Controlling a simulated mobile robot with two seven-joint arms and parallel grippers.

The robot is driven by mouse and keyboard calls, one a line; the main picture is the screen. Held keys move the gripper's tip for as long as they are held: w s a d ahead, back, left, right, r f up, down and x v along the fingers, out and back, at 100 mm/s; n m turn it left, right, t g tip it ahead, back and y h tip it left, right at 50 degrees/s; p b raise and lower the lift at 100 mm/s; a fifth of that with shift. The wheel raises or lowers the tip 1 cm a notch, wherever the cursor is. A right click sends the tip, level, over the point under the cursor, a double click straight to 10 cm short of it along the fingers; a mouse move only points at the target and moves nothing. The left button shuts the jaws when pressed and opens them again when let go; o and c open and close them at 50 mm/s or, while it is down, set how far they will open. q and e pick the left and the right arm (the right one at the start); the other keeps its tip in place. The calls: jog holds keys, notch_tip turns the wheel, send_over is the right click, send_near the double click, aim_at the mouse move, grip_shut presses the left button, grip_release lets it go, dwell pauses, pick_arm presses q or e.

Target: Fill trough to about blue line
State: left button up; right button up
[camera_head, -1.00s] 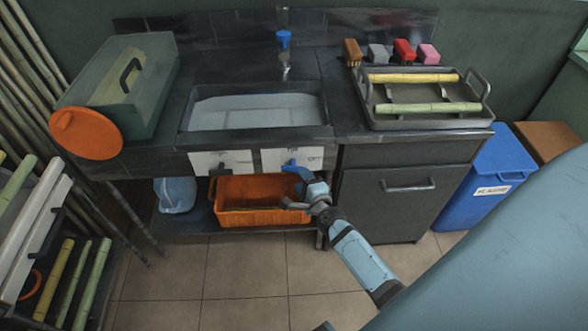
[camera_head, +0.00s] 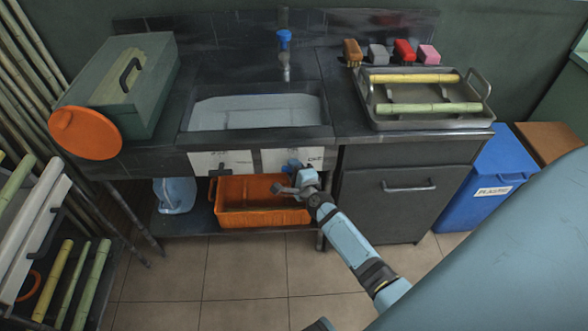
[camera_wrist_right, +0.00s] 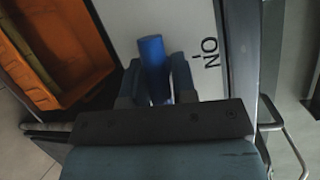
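The trough looks to be the sink basin (camera_head: 255,112) in the dark counter. It shows a pale grey surface inside; I cannot make out a blue line. A blue-topped tap (camera_head: 284,40) stands behind it. Below the basin are white panels (camera_head: 222,162); the right one carries a blue lever (camera_head: 292,164). My right gripper (camera_head: 284,189) is close in front of this panel. In the right wrist view the blue lever (camera_wrist_right: 153,68) stands between the two fingers of my right gripper (camera_wrist_right: 155,85), which look open around it; contact is unclear.
An orange crate (camera_head: 262,216) sits on the shelf under the basin. A tray with cane (camera_head: 440,122) stands on the right of the counter. A green box (camera_head: 150,95) and an orange disc (camera_head: 85,133) are at left. A blue bin (camera_head: 485,185) stands at right.

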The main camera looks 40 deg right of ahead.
jog(key=p, duration=0.2)
jog(key=shift+r+n+p, duration=0.3)
jog(key=shift+n, duration=0.1)
jog(key=shift+g+p, duration=0.3)
jog(key=shift+p, duration=0.15)
jog(key=shift+f+n+p, duration=0.3)
jog(key=shift+f+n, duration=0.05)
jog(key=shift+n, duration=0.05)
pick_arm(q)
jog(key=shift+s+r+n, duration=0.1)
jog(key=shift+r+n, duration=0.2)
jog(key=shift+r, duration=0.45)
jog(key=shift+a+r, duration=0.1)
jog(key=shift+a, duration=0.1)
pick_arm(e)
jog(key=o, duration=0.9)
jog(key=shift+c, duration=0.2)
pick_arm(q)
jog(key=shift+d+r+p, duration=0.15)
jog(key=shift+r+p, duration=0.2)
jog(key=shift+p, duration=0.15)
pick_arm(e)
jog(key=v, duration=1.4)
jog(key=shift+a, duration=0.2)
jog(key=shift+w+r, duration=0.1)
